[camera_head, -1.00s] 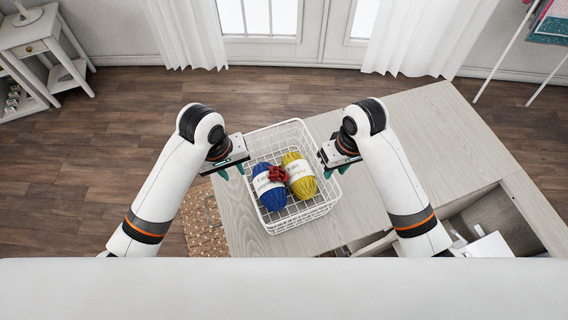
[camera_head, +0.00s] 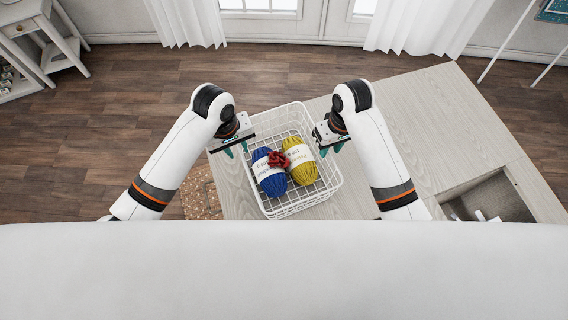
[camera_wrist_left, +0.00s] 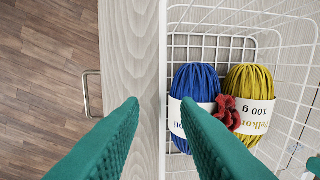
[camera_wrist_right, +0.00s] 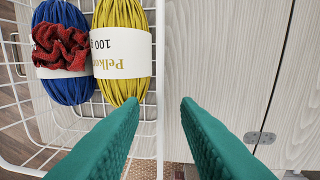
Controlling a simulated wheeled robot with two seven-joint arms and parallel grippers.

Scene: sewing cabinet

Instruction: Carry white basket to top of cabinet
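The white wire basket (camera_head: 306,206) sits on the pale wood cabinet top (camera_head: 420,125). It holds a blue yarn ball (camera_head: 268,178), a yellow yarn ball (camera_head: 303,171) and a red scrunchie-like piece (camera_head: 279,160). My left gripper (camera_head: 237,150) is at the basket's left side. In the left wrist view its open fingers (camera_wrist_left: 160,102) lie either side of the rim line. My right gripper (camera_head: 331,149) is at the right side. In the right wrist view its open fingers (camera_wrist_right: 158,102) also lie either side of the rim. I cannot tell how deep the fingertips reach.
An open compartment (camera_head: 495,200) lies at the cabinet's right front. A woven mat or box (camera_head: 201,192) is by the left end. A metal handle (camera_wrist_left: 92,92) sticks out on the cabinet's left side. Wood floor (camera_head: 110,110) is clear at left.

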